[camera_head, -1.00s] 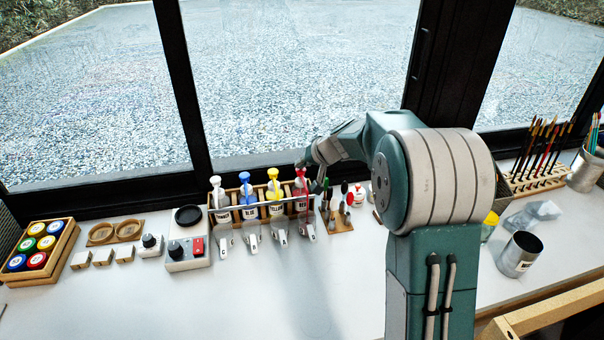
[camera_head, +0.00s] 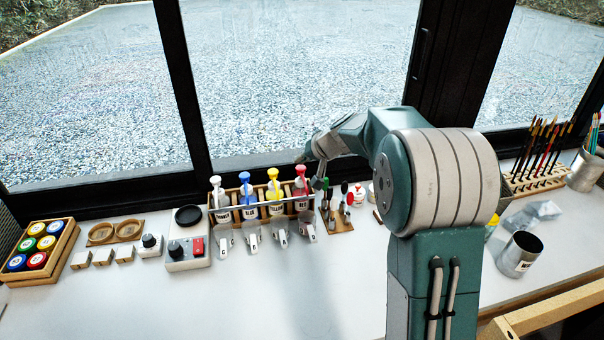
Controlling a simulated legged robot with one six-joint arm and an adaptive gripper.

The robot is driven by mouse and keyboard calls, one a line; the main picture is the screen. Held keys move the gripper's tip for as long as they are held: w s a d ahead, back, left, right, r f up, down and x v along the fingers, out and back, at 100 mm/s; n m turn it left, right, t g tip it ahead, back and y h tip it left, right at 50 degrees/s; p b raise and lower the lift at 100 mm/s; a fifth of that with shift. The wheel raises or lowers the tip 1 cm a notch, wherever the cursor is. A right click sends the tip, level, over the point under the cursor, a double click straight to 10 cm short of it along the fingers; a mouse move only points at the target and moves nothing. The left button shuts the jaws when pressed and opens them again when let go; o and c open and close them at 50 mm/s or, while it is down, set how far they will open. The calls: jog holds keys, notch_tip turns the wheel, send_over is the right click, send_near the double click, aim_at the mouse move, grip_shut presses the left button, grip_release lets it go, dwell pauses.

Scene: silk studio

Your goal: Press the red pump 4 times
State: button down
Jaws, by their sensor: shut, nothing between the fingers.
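The red pump (camera_head: 300,186) stands upright at the right end of a wooden rack, its red head at the top of a bottle with a white label. My gripper (camera_head: 318,184) is shut and empty. It points down just to the right of the red pump's head, and I cannot tell whether it touches. Its fingertips are small and partly lost among the tools behind. To the left in the same rack are the yellow pump (camera_head: 274,186), the blue pump (camera_head: 246,188) and the white pump (camera_head: 217,192).
A tool board (camera_head: 341,226) is close on the right. A control box (camera_head: 188,250) and a paint jar tray (camera_head: 42,248) stand left. A metal can (camera_head: 520,255) is at right. The front middle is clear.

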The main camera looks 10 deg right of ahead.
aim_at(301, 169)
jog(key=shift+r, duration=0.3)
jog(key=shift+r, duration=0.1)
jog(key=shift+r, duration=2.9)
jog(key=shift+s+r, duration=0.15)
jog(key=shift+s, duration=0.05)
jog(key=s+a+r+n+g+h, duration=0.1)
jog(key=s+r, duration=0.1)
jog(key=s, duration=0.8)
jog(key=s+a+r+h, duration=0.1)
jog(key=s+a+r, duration=0.1)
jog(key=s, duration=0.9)
jog(key=s+d+f+h, duration=0.1)
jog(key=s+f, duration=0.1)
jog(key=s, duration=0.7)
jog(key=s+d+f+h, duration=0.1)
jog(key=s+f+h, duration=0.1)
jog(key=s, duration=0.7)
jog(key=shift+d+f+n+g, duration=0.4)
jog(key=shift+f, duration=0.2)
